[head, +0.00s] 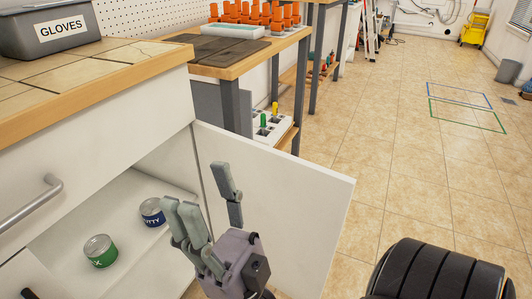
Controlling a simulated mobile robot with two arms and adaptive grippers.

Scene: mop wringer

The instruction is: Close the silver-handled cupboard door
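The white cupboard door (285,205) stands wide open, swung out to the right of the cupboard. Its handle does not show; only the door's plain face towards me is in view. The cupboard opening shows a shelf (70,232) inside. My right gripper (202,190) is in front of the door's lower left part, between the door and the opening. Its fingers point up and are spread apart, with nothing between them. I cannot tell whether it touches the door. My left gripper is out of view.
A green can (101,251) and a dark blue can (152,212) stand on the shelf. A drawer with a silver bar handle (30,205) is above. A grey GLOVES bin (48,26) is on the worktop (110,73).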

